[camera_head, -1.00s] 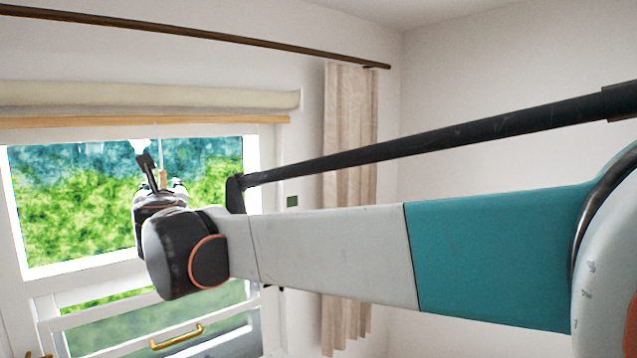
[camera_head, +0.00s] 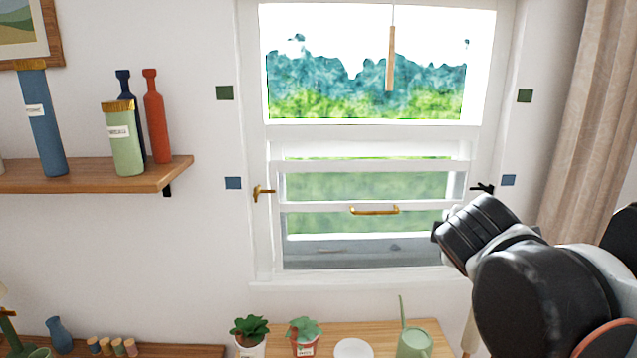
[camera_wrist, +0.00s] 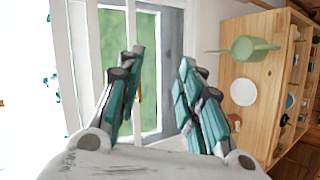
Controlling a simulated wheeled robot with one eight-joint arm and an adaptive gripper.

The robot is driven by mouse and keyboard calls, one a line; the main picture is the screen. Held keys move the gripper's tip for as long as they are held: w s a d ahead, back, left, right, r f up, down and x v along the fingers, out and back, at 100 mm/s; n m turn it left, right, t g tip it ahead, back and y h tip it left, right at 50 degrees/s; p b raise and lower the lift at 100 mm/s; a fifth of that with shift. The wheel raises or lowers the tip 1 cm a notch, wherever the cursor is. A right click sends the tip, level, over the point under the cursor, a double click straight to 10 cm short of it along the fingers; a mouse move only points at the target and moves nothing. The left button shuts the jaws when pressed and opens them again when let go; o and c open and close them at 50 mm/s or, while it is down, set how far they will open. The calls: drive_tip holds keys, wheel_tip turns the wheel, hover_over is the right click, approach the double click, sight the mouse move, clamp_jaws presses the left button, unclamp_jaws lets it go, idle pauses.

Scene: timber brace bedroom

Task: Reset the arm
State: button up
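My arm (camera_head: 540,290) reaches into the lower right of the head view, with its black wrist joints in front of the wall just right of the window. My gripper (camera_wrist: 160,62) shows in the wrist view, with two teal-padded fingers spread apart. The gap between the fingers is empty, and the window's green pane shows behind it. In the head view the fingers cannot be clearly made out. The white window (camera_head: 372,165) has a brass handle (camera_head: 374,210) on its lower sash; its frame also shows in the wrist view (camera_wrist: 148,8).
A wooden shelf (camera_head: 100,180) with several bottles is on the left wall. Below the window, a wooden table (camera_head: 385,335) holds potted plants (camera_head: 304,336), a white plate (camera_head: 353,349) and a green watering can (camera_head: 414,343). A beige curtain (camera_head: 590,130) hangs at right.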

drive_tip(key=s+a+f+m+g+y+b, duration=0.1)
drive_tip(key=s+f+m+b, duration=0.3)
drive_tip(key=f, duration=0.6)
drive_tip(key=s+a+f+m+g+y+b, duration=0.1)
drive_tip(key=s+a+f+m+y+b, duration=0.1)
drive_tip(key=f, duration=0.8)
drive_tip(key=s+a+f+m+g+y+b, duration=0.2)
drive_tip(key=s+f+m+b, duration=0.4)
drive_tip(key=s+f, duration=0.4)
drive_tip(key=shift+a+f+m+b, duration=0.45)
drive_tip(key=shift+a+b, duration=0.3)
drive_tip(key=shift+b, duration=0.1)
